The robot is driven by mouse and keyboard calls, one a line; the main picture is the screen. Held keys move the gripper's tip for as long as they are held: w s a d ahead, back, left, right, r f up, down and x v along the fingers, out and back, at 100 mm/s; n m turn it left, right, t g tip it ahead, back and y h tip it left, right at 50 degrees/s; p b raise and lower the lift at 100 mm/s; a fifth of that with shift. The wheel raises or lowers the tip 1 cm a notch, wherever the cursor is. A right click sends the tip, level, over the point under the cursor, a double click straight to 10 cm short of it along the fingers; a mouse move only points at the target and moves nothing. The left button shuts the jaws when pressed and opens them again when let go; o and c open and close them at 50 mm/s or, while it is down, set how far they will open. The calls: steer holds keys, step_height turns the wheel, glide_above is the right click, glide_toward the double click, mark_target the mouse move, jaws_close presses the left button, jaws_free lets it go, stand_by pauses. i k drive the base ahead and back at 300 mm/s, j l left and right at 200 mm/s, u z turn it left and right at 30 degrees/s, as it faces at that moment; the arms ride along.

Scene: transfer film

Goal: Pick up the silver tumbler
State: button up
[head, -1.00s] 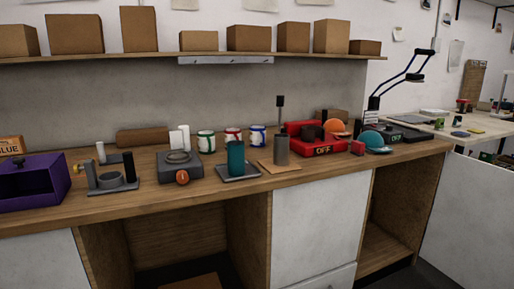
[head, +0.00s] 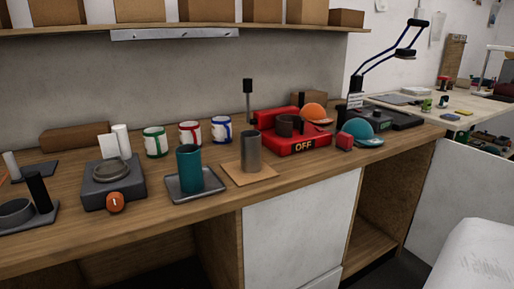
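The silver tumbler (head: 251,152) is a plain grey metallic cylinder. It stands upright on a thin tan square mat (head: 262,176) near the front edge of the wooden counter. A teal tumbler (head: 189,169) stands to its left on a dark grey square tray (head: 177,194). My gripper is not in view, and nothing is touching the silver tumbler.
The red machine marked OFF (head: 296,141) sits close behind and right of the silver tumbler. A dark upright rod (head: 249,98) rises behind it. Striped cans (head: 190,133) stand behind left. Orange (head: 313,113) and teal (head: 360,130) caps are to the right.

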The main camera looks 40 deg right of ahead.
mark_target(250, 140)
steer(key=l+z, duration=0.15)
steer(key=l, duration=0.35)
steer(key=i+l+z, duration=0.15)
steer(key=l, duration=0.35)
steer(key=i+l+z, duration=0.1)
steer(key=l, duration=0.25)
steer(key=i+l, duration=0.3)
steer(key=l+z, duration=0.05)
steer(key=l, duration=0.05)
